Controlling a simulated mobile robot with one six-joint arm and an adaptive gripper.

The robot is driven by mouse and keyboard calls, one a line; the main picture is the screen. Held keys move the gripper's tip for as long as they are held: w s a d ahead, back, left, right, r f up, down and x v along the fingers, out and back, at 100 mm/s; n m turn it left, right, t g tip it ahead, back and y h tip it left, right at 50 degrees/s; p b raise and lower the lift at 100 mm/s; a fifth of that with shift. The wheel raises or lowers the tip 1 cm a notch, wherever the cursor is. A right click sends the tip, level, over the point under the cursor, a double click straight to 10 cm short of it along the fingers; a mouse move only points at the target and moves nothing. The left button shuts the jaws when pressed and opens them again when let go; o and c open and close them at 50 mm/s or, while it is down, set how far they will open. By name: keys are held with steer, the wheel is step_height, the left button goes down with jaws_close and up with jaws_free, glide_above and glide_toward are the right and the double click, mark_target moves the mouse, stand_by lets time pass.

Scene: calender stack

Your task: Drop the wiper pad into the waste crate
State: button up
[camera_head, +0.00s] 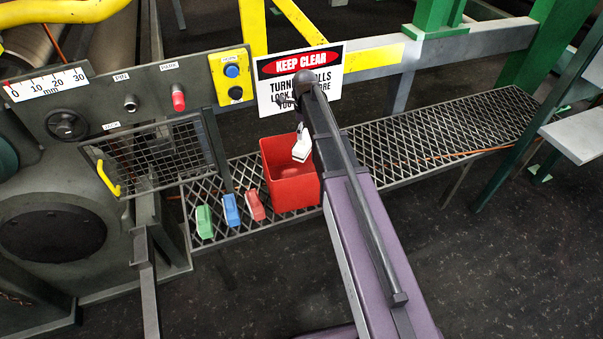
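The red waste crate (291,194) stands upright on the mesh walkway, open at the top. A white pad (301,150), which looks like the wiper pad, hangs over the crate's opening, near its right rim. My gripper (301,130) is just above the white pad and appears shut on it. The fingers are small and partly hidden by my arm, which also covers part of the crate's right side.
Green (204,221), blue (231,210) and red (255,205) small items stand on the mesh left of the crate. A KEEP CLEAR sign (298,68) hangs behind my wrist. A hinged wire guard (157,155) is at left. The mesh walkway (430,135) is clear at right.

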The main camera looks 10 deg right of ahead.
stand_by(0.9)
steer(key=s+r+n+p, duration=0.5)
steer(key=s+n, duration=0.7)
steer(key=s+r+n+p, duration=0.6)
steer(key=s+n, duration=0.6)
steer(key=n, duration=0.1)
steer(key=shift+a+r, duration=0.15)
steer(key=shift+a, duration=0.05)
